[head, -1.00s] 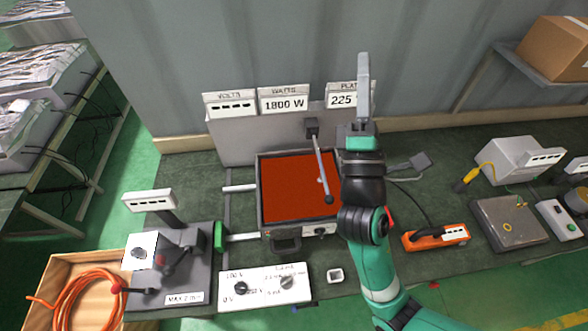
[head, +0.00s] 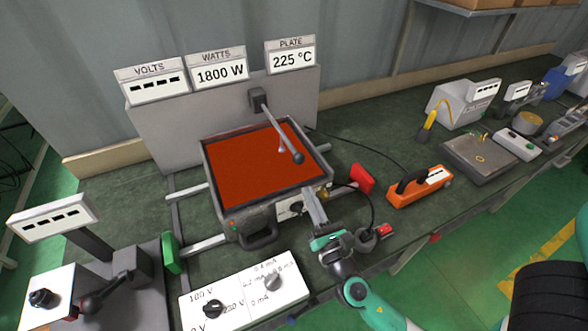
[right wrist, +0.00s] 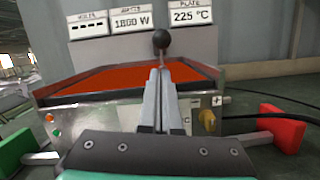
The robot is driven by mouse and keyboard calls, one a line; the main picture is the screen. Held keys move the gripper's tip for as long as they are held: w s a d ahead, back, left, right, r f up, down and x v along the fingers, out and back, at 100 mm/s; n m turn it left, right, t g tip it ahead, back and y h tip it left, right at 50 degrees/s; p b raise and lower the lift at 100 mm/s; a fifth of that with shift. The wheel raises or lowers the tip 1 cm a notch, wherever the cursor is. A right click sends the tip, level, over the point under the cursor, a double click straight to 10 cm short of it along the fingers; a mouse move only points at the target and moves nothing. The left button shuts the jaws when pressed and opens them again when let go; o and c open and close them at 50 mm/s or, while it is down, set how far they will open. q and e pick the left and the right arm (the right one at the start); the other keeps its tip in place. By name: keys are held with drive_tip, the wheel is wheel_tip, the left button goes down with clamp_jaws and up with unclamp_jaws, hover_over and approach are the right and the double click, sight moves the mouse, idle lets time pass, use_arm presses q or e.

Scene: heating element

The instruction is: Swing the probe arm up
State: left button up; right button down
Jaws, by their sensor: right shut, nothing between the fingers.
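The probe arm (head: 280,128) is a thin grey rod with a black ball end. It runs from a dark bracket (head: 258,98) on the back panel, slanting down and forward over the red-orange hot plate (head: 245,168). Its black ball shows in the right wrist view (right wrist: 161,38), just beyond and above my fingertips. My right gripper (head: 308,193) is in front of the plate's right front corner. Its fingers are together and empty, pointing toward the plate, and show in the right wrist view (right wrist: 160,72). I see no contact with the ball. My left gripper is not in view.
The panel signs read 1800 W (head: 219,70) and 225 °C (head: 291,55). A white dial box (head: 243,293) stands in front of the plate. A red block (head: 361,178) and an orange device (head: 420,186) with a cable are to the right.

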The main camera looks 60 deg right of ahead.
drive_tip(key=shift+r, duration=0.1)
drive_tip(key=p+x, duration=0.1)
drive_tip(key=x, duration=0.9)
drive_tip(key=shift+p, duration=0.3)
